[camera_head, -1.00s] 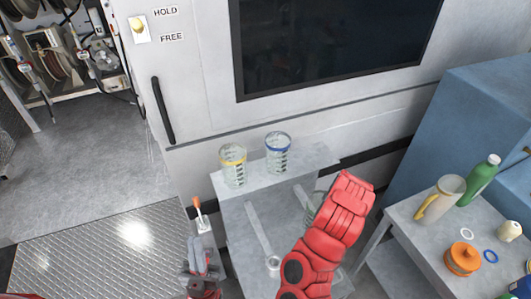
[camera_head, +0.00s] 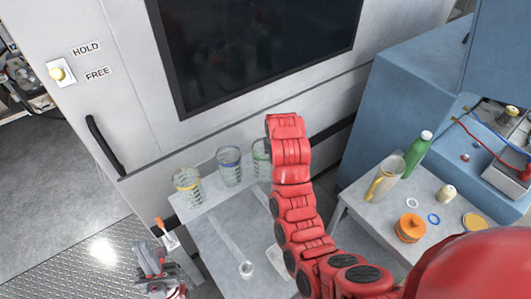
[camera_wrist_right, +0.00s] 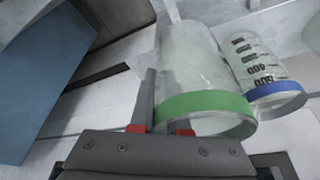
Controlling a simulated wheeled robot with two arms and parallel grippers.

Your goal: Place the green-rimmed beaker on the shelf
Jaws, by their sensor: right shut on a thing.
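The green-rimmed beaker (camera_head: 261,158) is upright at the right end of a row of beakers over the grey shelf (camera_head: 207,207). My red right arm partly covers it, and its base contact is hidden. In the right wrist view, the clear beaker (camera_wrist_right: 190,65) has its green rim toward the camera. My right gripper (camera_wrist_right: 160,130) is shut on it at the rim, with one finger outside its wall. In the head view my right gripper is hidden behind my arm. My left gripper (camera_head: 150,262) is low at the left, empty, with its fingers apart.
A yellow-rimmed beaker (camera_head: 187,187) and a blue-rimmed beaker (camera_head: 229,166) stand on the shelf; the blue one is close beside the green one. A grey cabinet wall rises behind. A side table at right holds a jug (camera_head: 384,178), a green bottle (camera_head: 417,155) and an orange container (camera_head: 410,228).

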